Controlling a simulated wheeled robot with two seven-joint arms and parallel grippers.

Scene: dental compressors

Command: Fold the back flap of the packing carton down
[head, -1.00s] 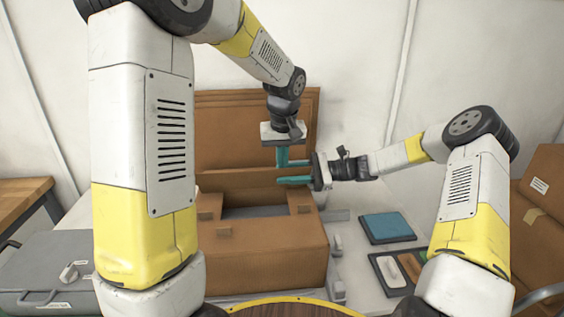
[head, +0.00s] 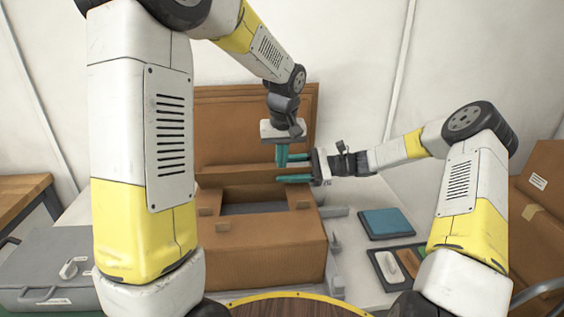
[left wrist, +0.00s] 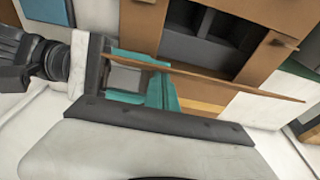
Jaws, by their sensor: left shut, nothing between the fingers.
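The brown packing carton (head: 265,255) stands open-topped in the middle of the head view. Its back flap (head: 235,175) stands up at a slant along the far edge; in the left wrist view the flap (left wrist: 225,85) shows as a thin brown strip. My left gripper (head: 283,155) points down at the flap's right part, its teal fingers shut and empty. My right gripper (head: 294,169) reaches in from the right beside it, its teal fingers apart near the flap. Whether either gripper touches the flap is hard to tell.
Flat brown boards (head: 255,105) stand upright behind the carton. A blue pad (head: 387,223) and a dark tray (head: 385,270) lie to the right. A grey case (head: 45,265) is at left, and another brown carton (head: 545,225) at far right.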

